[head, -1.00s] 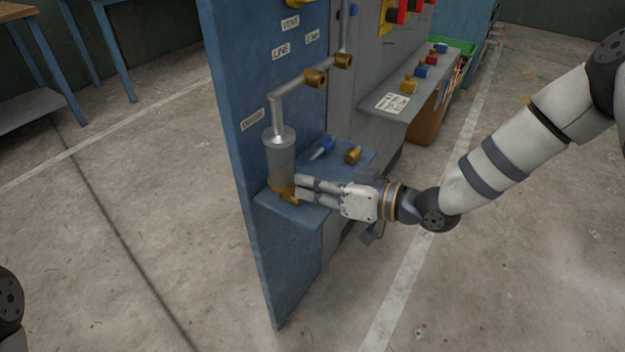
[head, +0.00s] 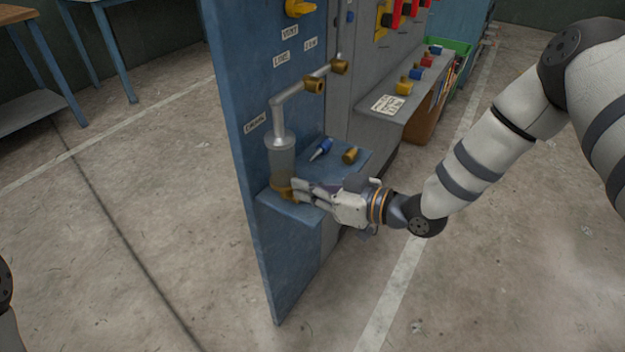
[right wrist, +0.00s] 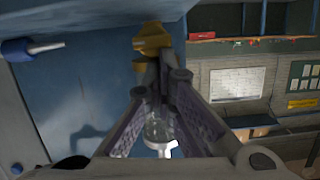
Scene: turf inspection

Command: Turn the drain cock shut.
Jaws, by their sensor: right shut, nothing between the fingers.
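The drain cock (head: 279,190) is a small brass-coloured piece at the foot of a grey cylinder (head: 281,158), just above a blue shelf. My right gripper (head: 298,190) comes in from the right with its fingertips together at the cock; I cannot tell whether they touch it. In the right wrist view a brass part (right wrist: 152,40) shows just beyond the shut fingertips (right wrist: 168,77). The fingers hold nothing and hide part of the cock in the head view. My left gripper is out of view.
A blue panel (head: 240,100) stands behind. A grey bench (head: 385,120) with small coloured parts is further back. The floor in front is clear.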

